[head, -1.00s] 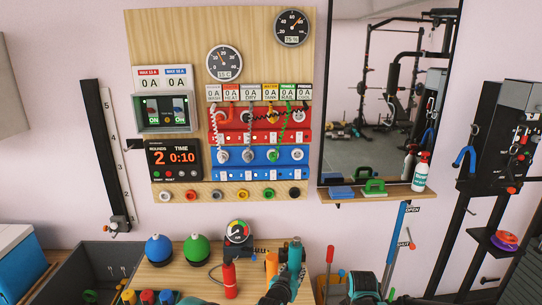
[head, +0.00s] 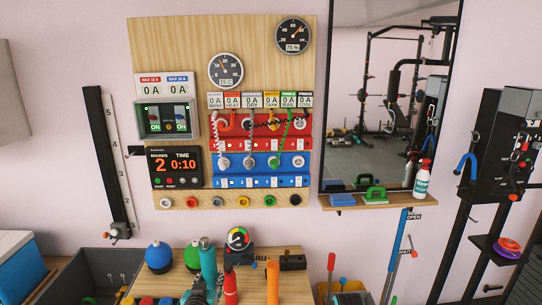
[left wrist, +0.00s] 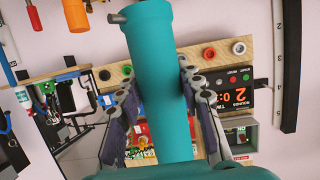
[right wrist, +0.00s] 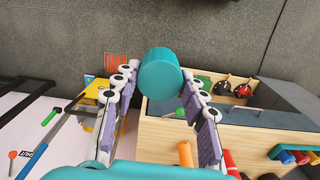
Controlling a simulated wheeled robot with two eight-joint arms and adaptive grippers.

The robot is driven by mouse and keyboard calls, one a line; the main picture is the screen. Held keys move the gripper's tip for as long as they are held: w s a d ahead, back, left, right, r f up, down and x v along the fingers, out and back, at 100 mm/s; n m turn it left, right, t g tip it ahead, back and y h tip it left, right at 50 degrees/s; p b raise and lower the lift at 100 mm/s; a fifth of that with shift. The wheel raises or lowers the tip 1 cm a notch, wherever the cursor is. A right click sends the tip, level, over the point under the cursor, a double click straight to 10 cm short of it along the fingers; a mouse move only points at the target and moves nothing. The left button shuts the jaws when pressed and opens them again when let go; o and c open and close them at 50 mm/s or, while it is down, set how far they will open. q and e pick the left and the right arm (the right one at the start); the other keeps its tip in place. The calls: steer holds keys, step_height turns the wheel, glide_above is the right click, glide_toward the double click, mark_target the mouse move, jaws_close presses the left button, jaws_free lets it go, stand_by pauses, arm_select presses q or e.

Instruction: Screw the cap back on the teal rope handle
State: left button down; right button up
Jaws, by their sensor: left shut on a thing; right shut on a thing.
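The teal rope handle (head: 208,260) stands roughly upright in my left gripper (head: 202,287), low in the head view. In the left wrist view the handle (left wrist: 160,45) is a long teal cylinder with a small grey peg at one end, and the fingers of my left gripper (left wrist: 158,78) are shut on its sides. In the right wrist view a short round teal cap (right wrist: 161,75) sits between the fingertips of my right gripper (right wrist: 160,82), which is shut on it. The cap and handle are apart. The head view does not clearly show the cap.
On the wooden bench are a blue dome (head: 158,257), a green dome (head: 193,258), a red bottle (head: 230,288), an orange cylinder (head: 272,282) and a round gauge (head: 237,238). A grey bin (head: 75,272) stands left. A panel with switches (head: 170,118) hangs behind.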

stand_by(0.4)
arm_select(q)
steer(key=shift+s+d+f+m+h, duration=0.2)
steer(key=shift+d+f+m+h, duration=0.2)
steer(key=shift+d+h, duration=0.1)
steer(key=shift+s+d+f+m+h, duration=0.2)
steer(key=shift+d+f+m+h, duration=0.15)
steer(key=shift+d+h, duration=0.1)
steer(key=s+d+f+m+g+h, duration=0.3)
steer(key=d+f+m+g+h, duration=0.1)
steer(key=d, duration=0.3)
steer(key=s+d+f+m+g+h, duration=0.3)
steer(key=d+f+m+g+h, duration=0.1)
steer(key=d+f+m+h, duration=0.2)
steer(key=shift+d+m+h, duration=0.55)
steer(key=shift+d, duration=0.15)
arm_select(e)
steer(key=shift+w, duration=0.1)
steer(key=w+a+r, duration=0.7)
steer(key=r, duration=0.5)
steer(key=w+a+r, duration=0.6)
steer(key=a+r, duration=0.1)
steer(key=r, duration=0.4)
steer(key=s+a+r, duration=0.3)
steer(key=a+r, duration=0.2)
steer(key=r, duration=0.1)
steer(key=shift+s+a, duration=0.2)
